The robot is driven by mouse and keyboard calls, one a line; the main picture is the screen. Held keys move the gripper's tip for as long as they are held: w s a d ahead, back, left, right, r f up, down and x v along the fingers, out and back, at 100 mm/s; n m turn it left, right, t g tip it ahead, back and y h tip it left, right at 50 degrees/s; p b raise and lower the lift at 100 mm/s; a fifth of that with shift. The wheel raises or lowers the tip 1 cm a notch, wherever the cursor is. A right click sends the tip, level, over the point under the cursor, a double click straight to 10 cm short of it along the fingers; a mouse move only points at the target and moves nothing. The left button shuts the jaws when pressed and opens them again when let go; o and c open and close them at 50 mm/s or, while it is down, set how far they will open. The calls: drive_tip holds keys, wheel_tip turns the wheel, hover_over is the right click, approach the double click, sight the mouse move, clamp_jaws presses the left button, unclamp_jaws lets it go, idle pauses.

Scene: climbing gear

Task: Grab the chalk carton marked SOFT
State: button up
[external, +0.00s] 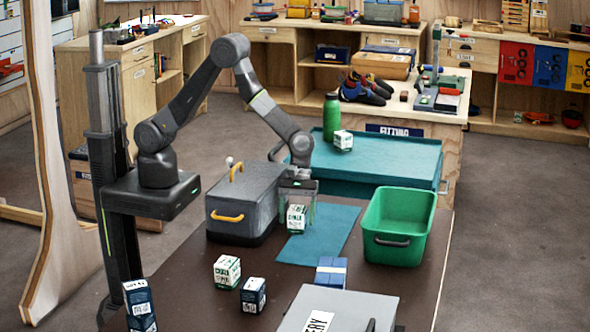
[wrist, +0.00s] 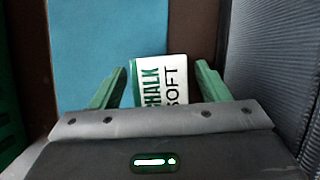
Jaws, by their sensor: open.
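The chalk carton marked SOFT (wrist: 160,85) is white and green, and its words CHALK and SOFT read in the wrist view. In the external view the carton (external: 296,218) is at the blue mat (external: 335,232), close to the grey toolbox. My gripper (external: 298,203) points down over it. In the wrist view my gripper (wrist: 162,78) is open, with one green finger on each side of the carton. The carton's lower part is hidden by my gripper.
The grey toolbox (external: 238,205) stands just left of the carton. A green bin (external: 400,222) is to the right. A similar green-white carton (external: 227,271) and a dark blue carton (external: 253,294) stand nearer the front. Another carton (external: 343,140) sits on the teal surface behind.

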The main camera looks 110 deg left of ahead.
drive_tip(key=shift+d+f, duration=0.25)
drive_tip(key=shift+f, duration=0.25)
drive_tip(key=c, duration=1.1)
drive_tip(key=shift+r, duration=0.1)
